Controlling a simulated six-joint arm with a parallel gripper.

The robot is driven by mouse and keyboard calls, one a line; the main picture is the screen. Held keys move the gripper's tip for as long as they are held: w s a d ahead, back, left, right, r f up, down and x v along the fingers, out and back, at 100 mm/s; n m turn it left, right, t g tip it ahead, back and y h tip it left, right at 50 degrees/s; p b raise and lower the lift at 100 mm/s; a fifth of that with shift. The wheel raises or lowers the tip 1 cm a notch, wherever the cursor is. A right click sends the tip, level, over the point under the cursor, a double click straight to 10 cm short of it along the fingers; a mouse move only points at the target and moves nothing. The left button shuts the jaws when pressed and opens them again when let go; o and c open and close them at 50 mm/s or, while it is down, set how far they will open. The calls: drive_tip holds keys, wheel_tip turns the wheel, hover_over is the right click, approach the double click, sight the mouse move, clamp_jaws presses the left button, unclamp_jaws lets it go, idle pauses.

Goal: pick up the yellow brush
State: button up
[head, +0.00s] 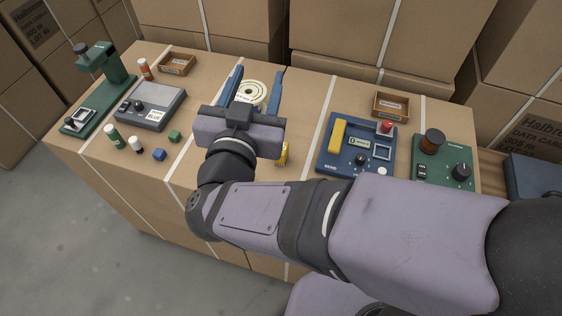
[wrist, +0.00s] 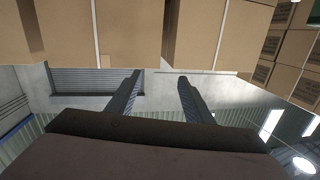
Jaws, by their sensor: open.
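My gripper (head: 258,74) is open and empty above the middle of the bench. Its two blue fingers point away towards the stacked boxes, and they also show apart in the wrist view (wrist: 160,76). A small yellow object with dark marks (head: 283,154) stands just to the right of my wrist, partly hidden by it; I cannot tell for sure that it is the brush. A yellow block (head: 338,134) lies on the left part of the blue device (head: 330,160). No yellow thing shows in the wrist view.
A cream roll (head: 252,92) shows between my fingers. Left are a grey device (head: 165,112), a green press (head: 118,70), small bottles (head: 113,137) and cubes (head: 158,154). Right are a green device (head: 450,150) and a brown tray (head: 391,106). Cardboard boxes (head: 390,40) stand behind.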

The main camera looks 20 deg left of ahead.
drive_tip(key=s+d+f+h+b, duration=0.2)
drive_tip(key=s+f, duration=0.1)
drive_tip(key=s, duration=0.1)
approach(282, 162)
drive_tip(key=shift+w+a+r+m+t+p, duration=0.15)
drive_tip(key=shift+w+a+r+t, duration=0.05)
drive_tip(key=shift+w+a, duration=0.3)
drive_tip(key=shift+w+a+r+m+t+p, duration=0.15)
drive_tip(key=shift+w+a+t, duration=0.05)
drive_tip(key=shift+w+a, duration=0.3)
drive_tip(key=shift+w+d+r+p, duration=0.15)
drive_tip(key=shift+w+p, duration=0.3)
drive_tip(key=shift+w, duration=1.15)
drive_tip(key=shift+w+d+r+p, duration=0.15)
drive_tip(key=shift+w+p, duration=0.25)
drive_tip(key=shift+w, duration=1.2)
drive_tip(key=shift+w+f, duration=0.15)
drive_tip(key=shift+w, duration=0.4)
drive_tip(key=shift+c, duration=0.4)
drive_tip(key=c, duration=1)
drive_tip(key=shift+c, duration=0.3)
